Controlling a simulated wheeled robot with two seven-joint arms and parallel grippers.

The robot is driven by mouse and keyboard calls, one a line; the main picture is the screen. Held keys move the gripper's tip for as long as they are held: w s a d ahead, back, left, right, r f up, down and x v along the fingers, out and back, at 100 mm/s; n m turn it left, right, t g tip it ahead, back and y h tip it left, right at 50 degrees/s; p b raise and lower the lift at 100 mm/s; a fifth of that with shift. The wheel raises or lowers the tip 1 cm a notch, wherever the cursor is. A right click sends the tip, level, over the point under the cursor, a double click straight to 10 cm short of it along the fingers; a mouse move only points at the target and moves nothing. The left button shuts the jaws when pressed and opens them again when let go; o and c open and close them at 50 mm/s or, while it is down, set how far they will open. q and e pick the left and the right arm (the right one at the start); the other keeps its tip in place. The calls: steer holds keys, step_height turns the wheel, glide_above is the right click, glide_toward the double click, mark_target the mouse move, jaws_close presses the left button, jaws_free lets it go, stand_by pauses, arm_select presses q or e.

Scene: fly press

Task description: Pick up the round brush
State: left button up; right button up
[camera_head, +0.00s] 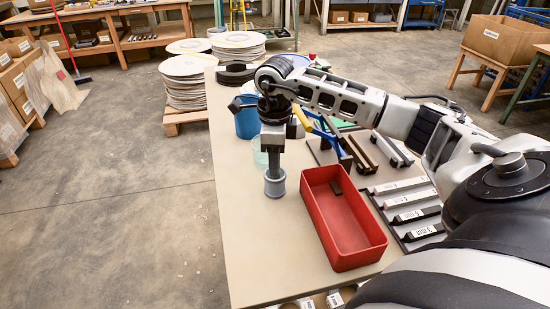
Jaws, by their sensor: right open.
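What looks like the round brush (275,184) is a grey, round piece with a narrower upper part, standing upright on the table left of the red tray. My right gripper (273,148) reaches in from the right and points down directly above it. The jaws are open, and the upper part of the grey piece is at or just below the fingertips. I cannot tell whether the fingers surround it or touch it. My left gripper is not in view.
The red tray (371,254) holds a small dark block. A blue container (247,122) and a pale green clear jar (261,152) stand behind the gripper. Labelled bars (410,215) lie on a dark rack at right. The table's (237,230) front left is clear.

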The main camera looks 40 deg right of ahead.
jaws_close()
step_height(320, 180, up, 10)
steer(key=shift+r, duration=0.1)
stand_by(0.5)
